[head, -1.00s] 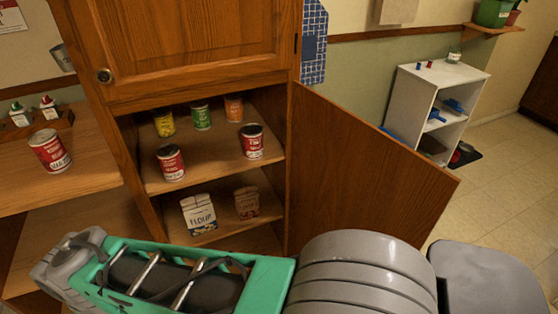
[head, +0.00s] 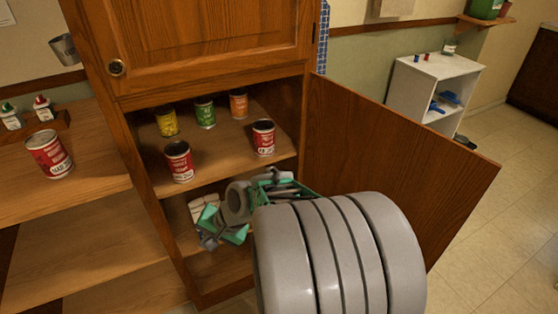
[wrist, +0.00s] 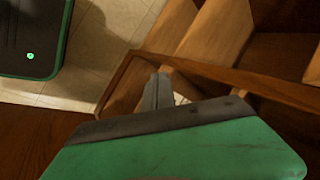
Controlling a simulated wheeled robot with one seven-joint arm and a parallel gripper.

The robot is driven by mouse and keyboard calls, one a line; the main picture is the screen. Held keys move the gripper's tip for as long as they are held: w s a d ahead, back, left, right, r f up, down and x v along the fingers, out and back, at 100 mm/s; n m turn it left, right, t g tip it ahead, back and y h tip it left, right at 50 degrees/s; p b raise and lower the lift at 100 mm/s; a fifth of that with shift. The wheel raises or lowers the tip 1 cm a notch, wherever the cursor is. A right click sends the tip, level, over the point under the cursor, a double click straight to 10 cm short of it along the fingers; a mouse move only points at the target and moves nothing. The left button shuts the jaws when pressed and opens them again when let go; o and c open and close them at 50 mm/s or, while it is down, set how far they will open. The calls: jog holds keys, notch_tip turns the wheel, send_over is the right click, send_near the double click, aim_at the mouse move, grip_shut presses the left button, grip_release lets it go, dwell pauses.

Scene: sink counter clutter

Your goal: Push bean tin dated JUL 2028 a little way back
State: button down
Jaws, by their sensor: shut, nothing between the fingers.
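Two red tins stand upright at the front of the cabinet's upper shelf: a left one (head: 179,161) and a right one (head: 263,138). A third red tin (head: 49,154) stands on the counter at left. Their dates are too small to read, so I cannot tell which is dated JUL 2028. My gripper (head: 208,240) is shut and empty, in front of the lower shelf and below the left shelf tin, apart from it. In the wrist view, the shut fingers (wrist: 157,92) show against the wooden cabinet edges, with no tin in sight.
Behind the red shelf tins stand a yellow tin (head: 166,122), a green tin (head: 205,112) and an orange tin (head: 238,103). My arm partly hides the flour bag (head: 196,207) below. The open cabinet door (head: 400,165) stands at right.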

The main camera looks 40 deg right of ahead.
jog(key=w+d+f+m+t+b, duration=0.1)
jog(key=w+d+f+m+t, duration=0.15)
jog(key=d+m, duration=0.3)
jog(key=m+t+h+b, duration=0.2)
jog(key=m+t+h, duration=0.65)
jog(key=m, duration=1.45)
send_near(269, 148)
jog(key=shift+t, duration=0.4)
jog(key=x, duration=0.4)
jog(key=f+x, duration=0.1)
jog(key=x, duration=0.1)
jog(key=shift+w+d+f, duration=0.1)
jog(key=shift+w+d, duration=0.05)
jog(key=shift+w, duration=0.25)
jog(key=shift+w+d+p, duration=0.1)
jog(key=shift+w+p, duration=0.15)
jog(key=shift+p, duration=0.25)
jog(key=p+x, duration=0.3)
jog(key=x, duration=0.3)
jog(key=shift+w, duration=0.1)
jog(key=shift+w+d, duration=0.2)
jog(key=shift+w, duration=0.1)
